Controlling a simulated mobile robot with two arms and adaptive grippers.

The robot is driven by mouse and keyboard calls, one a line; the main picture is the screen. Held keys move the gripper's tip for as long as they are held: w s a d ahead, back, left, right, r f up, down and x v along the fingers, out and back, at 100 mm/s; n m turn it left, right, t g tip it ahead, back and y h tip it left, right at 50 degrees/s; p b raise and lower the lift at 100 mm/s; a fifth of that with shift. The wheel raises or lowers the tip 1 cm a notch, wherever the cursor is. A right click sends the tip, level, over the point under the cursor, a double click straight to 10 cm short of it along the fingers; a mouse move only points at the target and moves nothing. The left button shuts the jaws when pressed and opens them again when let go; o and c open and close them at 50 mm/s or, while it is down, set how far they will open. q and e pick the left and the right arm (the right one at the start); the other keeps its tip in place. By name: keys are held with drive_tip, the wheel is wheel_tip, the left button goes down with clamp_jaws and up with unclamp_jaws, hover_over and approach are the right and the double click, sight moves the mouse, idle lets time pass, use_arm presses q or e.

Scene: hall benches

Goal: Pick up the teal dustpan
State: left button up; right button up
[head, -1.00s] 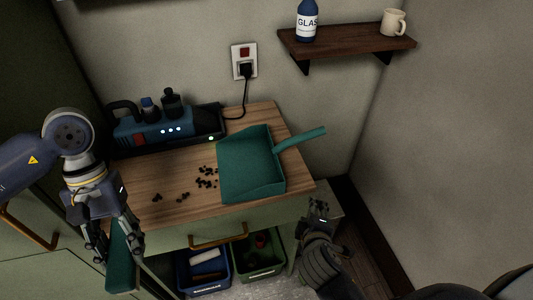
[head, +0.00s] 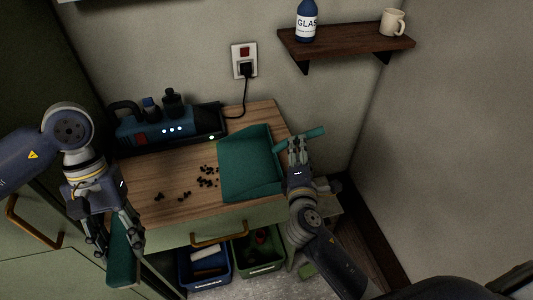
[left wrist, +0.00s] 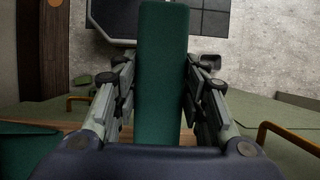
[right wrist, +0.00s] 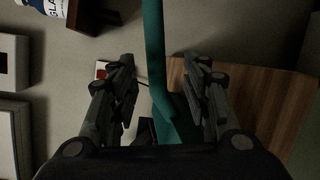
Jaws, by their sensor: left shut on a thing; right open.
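The teal dustpan (head: 247,165) lies on the wooden top of the cabinet, its handle (head: 316,132) pointing to the back right. My right gripper (head: 299,140) is open at the handle. In the right wrist view the handle (right wrist: 154,50) runs between the two open fingers, apart from both.
Dark crumbs (head: 207,176) lie left of the dustpan. A blue device on a dock (head: 165,127) stands at the back left, its cord running to a wall socket (head: 244,62). A shelf (head: 345,42) hangs above right. Blue (head: 205,283) and green bins (head: 258,268) stand below.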

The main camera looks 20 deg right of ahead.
use_arm(q)
drive_tip(key=shift+r+p, duration=0.85)
drive_tip(key=shift+r, duration=0.1)
use_arm(e)
drive_tip(key=x, duration=0.5)
drive_tip(key=shift+w+d+r, duration=0.1)
drive_tip(key=shift+d+r, duration=0.25)
drive_tip(key=shift+w+f, duration=0.15)
drive_tip(key=shift+w, duration=0.2)
clamp_jaws()
